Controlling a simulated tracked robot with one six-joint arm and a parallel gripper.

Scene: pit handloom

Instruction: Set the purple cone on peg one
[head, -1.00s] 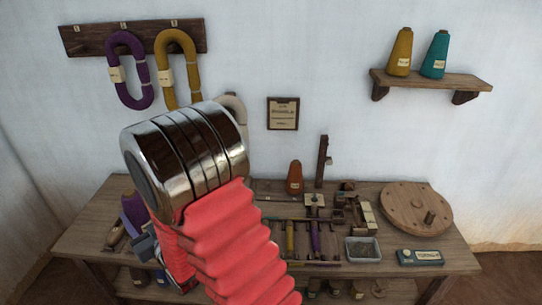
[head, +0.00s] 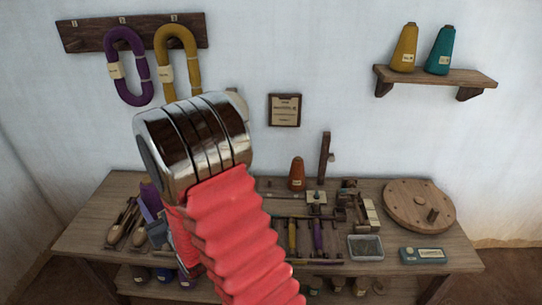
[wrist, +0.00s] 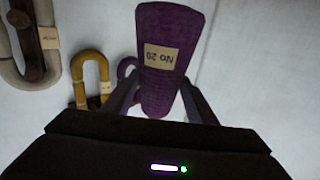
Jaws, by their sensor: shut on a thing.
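The purple cone (wrist: 172,40) fills the upper middle of the wrist view, its "No 20" label upside down. My gripper (wrist: 158,92) is shut on it, one finger on each side. In the head view the purple cone (head: 150,199) shows in part at the left, above the bench's left end, tilted. My arm hides the rest of it and most of the gripper there. I cannot tell which peg is peg one.
Hanks (head: 178,65) hang from a wall board (head: 90,35). A shelf (head: 440,76) holds yellow and teal cones.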

